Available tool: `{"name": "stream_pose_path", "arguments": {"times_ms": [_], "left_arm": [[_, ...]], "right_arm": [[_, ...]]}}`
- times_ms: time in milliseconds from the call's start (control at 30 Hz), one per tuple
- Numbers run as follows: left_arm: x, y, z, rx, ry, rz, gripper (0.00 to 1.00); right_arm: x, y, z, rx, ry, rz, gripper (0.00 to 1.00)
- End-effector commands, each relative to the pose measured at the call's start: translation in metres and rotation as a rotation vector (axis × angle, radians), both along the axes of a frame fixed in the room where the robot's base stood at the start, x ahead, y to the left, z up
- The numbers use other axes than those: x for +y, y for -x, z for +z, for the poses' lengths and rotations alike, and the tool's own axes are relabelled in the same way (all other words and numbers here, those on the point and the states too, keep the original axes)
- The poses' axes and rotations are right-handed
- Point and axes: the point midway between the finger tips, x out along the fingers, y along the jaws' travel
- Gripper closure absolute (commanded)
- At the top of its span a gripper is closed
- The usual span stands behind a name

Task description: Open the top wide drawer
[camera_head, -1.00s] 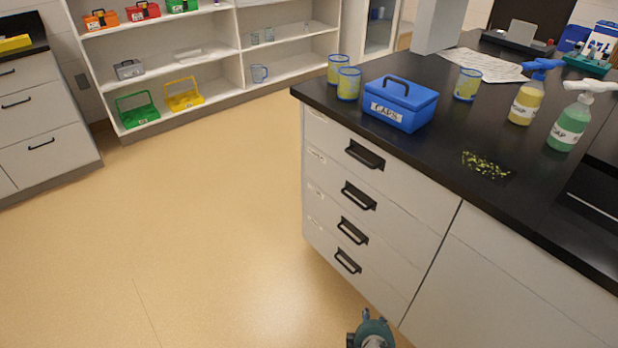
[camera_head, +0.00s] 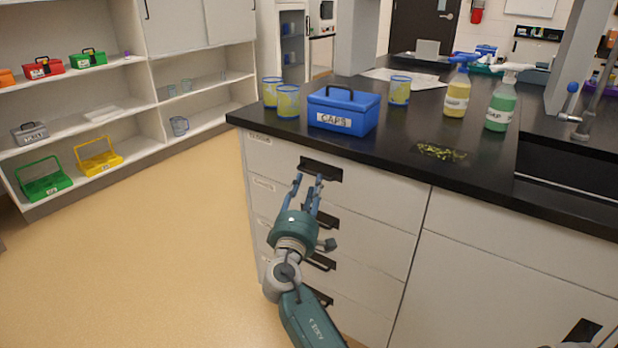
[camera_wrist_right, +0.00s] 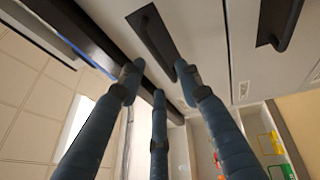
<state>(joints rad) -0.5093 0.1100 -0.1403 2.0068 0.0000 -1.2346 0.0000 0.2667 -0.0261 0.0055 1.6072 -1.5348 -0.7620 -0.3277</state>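The top wide drawer (camera_head: 385,208) is the uppermost of several white drawers under the black counter, and its front looks shut. Its black handle (camera_head: 322,170) also shows in the wrist view (camera_wrist_right: 153,32). My right gripper (camera_head: 308,183) is just in front of this handle, its blue fingers pointing up toward it. In the wrist view the fingers (camera_wrist_right: 158,76) are spread apart with nothing held between them, and the handle is just beyond the tips. I cannot tell whether a fingertip touches it. My left gripper is not in view.
The black counter (camera_head: 400,160) overhangs the drawer. On it stand a blue CAPS box (camera_head: 340,113), yellow-filled beakers (camera_head: 288,103) and spray bottles (camera_head: 500,108). Lower drawer handles lie behind my right arm. The floor (camera_head: 150,270) to the left is clear.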

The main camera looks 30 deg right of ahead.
Motion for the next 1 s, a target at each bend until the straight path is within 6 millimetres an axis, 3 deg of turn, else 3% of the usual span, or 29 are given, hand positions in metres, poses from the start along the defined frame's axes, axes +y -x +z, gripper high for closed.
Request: {"name": "stream_pose_path", "arguments": {"times_ms": [300,633,800,1000], "left_arm": [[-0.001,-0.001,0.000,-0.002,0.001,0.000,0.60],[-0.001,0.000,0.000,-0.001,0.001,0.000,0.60],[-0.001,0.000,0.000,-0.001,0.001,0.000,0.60],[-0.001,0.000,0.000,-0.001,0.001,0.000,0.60]], "right_arm": [[-0.028,-0.029,0.006,0.000,-0.001,0.002,0.66],[-0.030,-0.031,0.006,0.000,-0.003,0.002,0.66],[-0.030,-0.031,0.006,0.001,-0.002,0.002,0.98],[-0.030,-0.031,0.006,0.001,-0.002,0.002,1.00]]}}
